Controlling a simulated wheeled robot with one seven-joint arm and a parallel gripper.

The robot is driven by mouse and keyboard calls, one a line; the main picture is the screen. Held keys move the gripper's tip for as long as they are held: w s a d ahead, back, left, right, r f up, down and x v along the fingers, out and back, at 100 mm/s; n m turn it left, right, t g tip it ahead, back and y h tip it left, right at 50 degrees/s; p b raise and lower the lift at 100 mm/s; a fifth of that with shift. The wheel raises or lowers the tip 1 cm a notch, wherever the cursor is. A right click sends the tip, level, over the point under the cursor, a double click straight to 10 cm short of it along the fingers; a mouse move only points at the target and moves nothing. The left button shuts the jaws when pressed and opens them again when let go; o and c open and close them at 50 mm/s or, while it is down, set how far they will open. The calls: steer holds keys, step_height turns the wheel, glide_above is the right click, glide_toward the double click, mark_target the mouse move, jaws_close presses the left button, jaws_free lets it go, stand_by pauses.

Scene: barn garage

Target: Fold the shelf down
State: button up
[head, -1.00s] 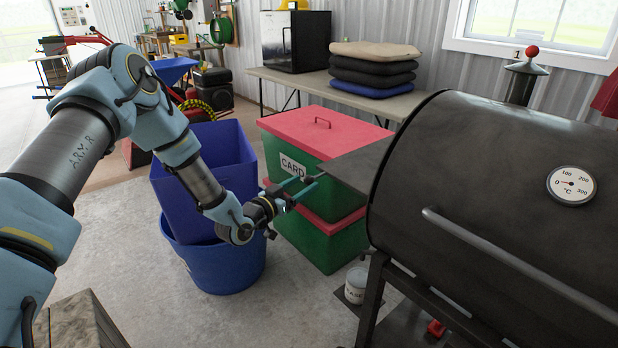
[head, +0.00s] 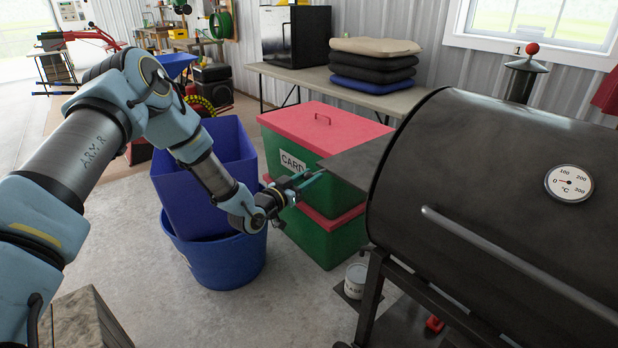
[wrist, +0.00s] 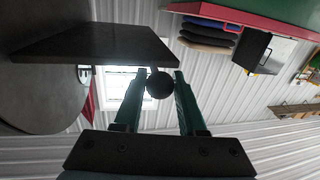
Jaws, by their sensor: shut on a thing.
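The shelf (head: 352,164) is a flat dark plate on the left side of the black barrel grill (head: 470,200). It stands out roughly level. In the wrist view, the shelf (wrist: 100,44) fills the upper left, seen at an angle. A round black knob (wrist: 159,85) sits beside the shelf's edge, between my fingertips. My gripper (head: 311,177) is at the shelf's outer left end, its green fingers (wrist: 159,92) shut on the knob. The knob's link to the shelf cannot be made out, and the knob is hidden in the head view.
Stacked green bins with red lids (head: 322,125) stand close behind the gripper and shelf. Blue tubs (head: 215,255) stand under my forearm. A white can (head: 356,281) is on the floor below the shelf. A table (head: 400,105) with cushions (head: 374,62) runs along the wall.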

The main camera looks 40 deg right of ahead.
jaws_close()
stand_by(0.8)
